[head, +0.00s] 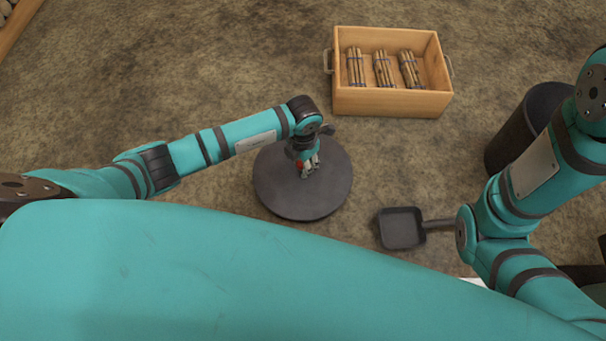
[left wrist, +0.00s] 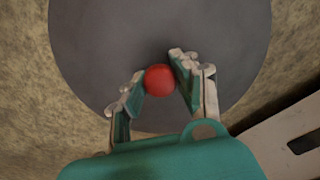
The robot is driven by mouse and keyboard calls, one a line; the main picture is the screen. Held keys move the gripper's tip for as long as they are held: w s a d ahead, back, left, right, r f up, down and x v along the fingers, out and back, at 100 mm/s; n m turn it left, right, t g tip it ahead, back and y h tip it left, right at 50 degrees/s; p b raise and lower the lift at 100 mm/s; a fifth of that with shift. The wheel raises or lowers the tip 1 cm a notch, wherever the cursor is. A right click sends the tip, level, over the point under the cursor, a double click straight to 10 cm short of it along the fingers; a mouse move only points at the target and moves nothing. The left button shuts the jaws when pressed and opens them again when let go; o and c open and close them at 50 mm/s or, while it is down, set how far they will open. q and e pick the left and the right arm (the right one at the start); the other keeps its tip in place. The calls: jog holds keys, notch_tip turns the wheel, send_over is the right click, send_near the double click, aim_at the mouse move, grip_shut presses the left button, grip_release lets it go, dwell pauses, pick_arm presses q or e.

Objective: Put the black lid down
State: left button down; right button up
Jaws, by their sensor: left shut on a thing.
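The black lid (head: 277,192) is a round, dark, flat disc with a small red knob (left wrist: 160,80) at its middle. In the head view it lies level below the end of my left arm; I cannot tell if it touches the ground. My left gripper (head: 309,172) is over the lid's middle, shut on the red knob. In the left wrist view the lid (left wrist: 95,40) fills most of the picture, and the gripper's two fingers (left wrist: 158,82) stand on either side of the knob. My right gripper is not in view.
A wooden crate (head: 392,103) with bundles of sticks (head: 383,69) stands at the back. A dark bucket (head: 507,146) stands at the right, partly behind my right arm. A dark square-bladed shovel (head: 402,228) lies right of the lid. Ground left of the crate is bare.

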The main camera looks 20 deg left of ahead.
pick_arm(q)
notch_tip(320, 180, down, 5)
jog(key=b, duration=0.3)
jog(key=shift+r, duration=0.35)
jog(key=shift+f, duration=0.2)
jog(key=c, duration=1)
grip_release()
jog(key=shift+r, duration=0.15)
